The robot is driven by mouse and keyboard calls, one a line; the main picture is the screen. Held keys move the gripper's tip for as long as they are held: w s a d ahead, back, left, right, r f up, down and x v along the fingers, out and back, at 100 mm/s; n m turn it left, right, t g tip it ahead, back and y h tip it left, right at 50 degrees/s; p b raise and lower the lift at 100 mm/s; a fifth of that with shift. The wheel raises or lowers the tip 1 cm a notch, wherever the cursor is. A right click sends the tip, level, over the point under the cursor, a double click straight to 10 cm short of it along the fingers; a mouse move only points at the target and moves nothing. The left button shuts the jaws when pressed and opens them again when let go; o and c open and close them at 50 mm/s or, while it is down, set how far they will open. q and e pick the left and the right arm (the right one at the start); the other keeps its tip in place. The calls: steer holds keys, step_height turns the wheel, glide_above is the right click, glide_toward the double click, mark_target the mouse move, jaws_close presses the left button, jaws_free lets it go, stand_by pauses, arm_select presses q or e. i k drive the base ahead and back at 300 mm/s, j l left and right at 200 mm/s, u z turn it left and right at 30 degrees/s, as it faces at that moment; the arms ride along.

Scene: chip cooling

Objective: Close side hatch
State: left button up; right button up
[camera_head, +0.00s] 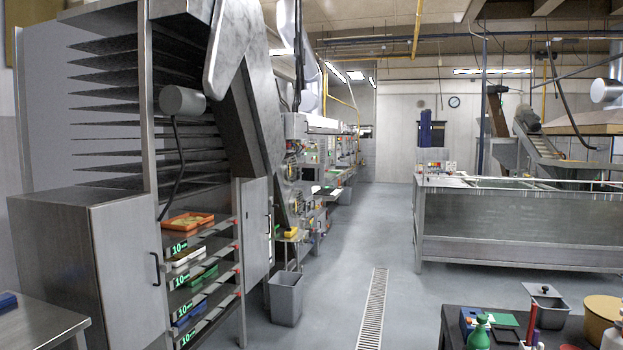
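Neither of my grippers shows in the head view. A tall grey metal machine with stacked dark shelves (110,90) stands at the left. A narrow upright metal panel with a dark handle (256,232) is on its side by the aisle. A grey cabinet with another dark handle (122,265) is at its near corner. I cannot tell which of these is the side hatch. I see no clear gap at either panel, and cannot tell whether they are fully shut.
Low shelves on the machine hold an orange tray (188,222) and other coloured trays. A grey bin (286,297) stands on the floor beside it. A dark table with bottles (455,318) is at the lower right. The aisle floor (350,240) is clear, with a drain grate (372,310).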

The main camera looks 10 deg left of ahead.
mark_target(313, 174)
steer(key=i+j, duration=0.15)
steer(key=j, duration=0.15)
steer(key=i+j+z, duration=0.1)
steer(key=j, duration=0.2)
steer(key=i+j, duration=0.15)
steer(key=j, duration=0.15)
steer(key=i+j, duration=0.15)
steer(key=i, duration=0.35)
steer(key=i+j, duration=0.2)
steer(key=i, duration=0.35)
steer(key=i+j+z, duration=0.1)
steer(key=i, duration=1.6)
steer(key=i+z, duration=0.1)
steer(key=i, duration=1.15)
steer(key=i+j, duration=0.2)
steer(key=i, duration=1)
steer(key=l+z, duration=0.05)
